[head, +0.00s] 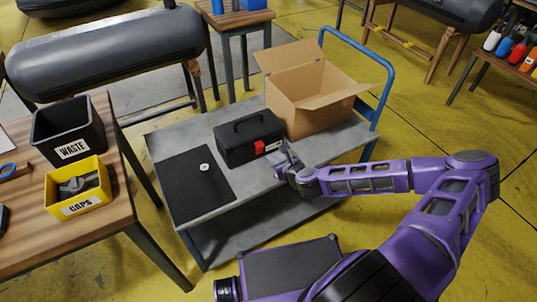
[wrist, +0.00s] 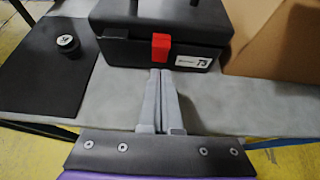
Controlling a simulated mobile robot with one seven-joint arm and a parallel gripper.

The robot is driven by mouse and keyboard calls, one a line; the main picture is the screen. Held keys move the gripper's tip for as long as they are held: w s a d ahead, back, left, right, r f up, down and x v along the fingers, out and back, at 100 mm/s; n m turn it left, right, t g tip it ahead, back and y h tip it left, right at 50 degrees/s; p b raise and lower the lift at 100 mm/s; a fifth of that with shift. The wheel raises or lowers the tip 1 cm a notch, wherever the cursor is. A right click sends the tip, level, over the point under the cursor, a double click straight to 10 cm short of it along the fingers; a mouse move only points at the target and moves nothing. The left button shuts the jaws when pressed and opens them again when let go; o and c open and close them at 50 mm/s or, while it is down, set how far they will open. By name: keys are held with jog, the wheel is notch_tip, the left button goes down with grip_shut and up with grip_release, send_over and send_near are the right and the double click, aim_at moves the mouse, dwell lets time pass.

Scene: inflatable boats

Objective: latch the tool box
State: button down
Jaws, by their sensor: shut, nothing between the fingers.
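The black tool box (head: 236,137) stands on the grey cart with its lid down and its handle on top. Its front also fills the top of the wrist view (wrist: 120,50). A red latch (wrist: 161,48) is on the front, near the lid seam, left of a white label. I cannot tell whether the latch is fastened. My gripper (wrist: 160,72) is shut and empty, its fingertips pointing at the box front just below the latch. I cannot tell if they touch it. In the head view my gripper (head: 283,153) is at the box's right front corner.
An open cardboard box (head: 308,104) stands right behind the tool box on the cart (head: 213,205). A black mat (head: 190,190) with a small round cap (head: 205,167) lies to the left. The wooden table (head: 115,193) at left holds waste and caps bins. A blue handle (head: 385,90) rises at the cart's right end.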

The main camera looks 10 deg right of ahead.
jog(key=shift+f+p+v, duration=0.15)
jog(key=shift+p+v, duration=0.1)
jog(key=shift+v, duration=0.95)
jog(key=shift+f+p+v, duration=0.2)
jog(key=shift+v, duration=1.05)
jog(key=shift+s, duration=0.15)
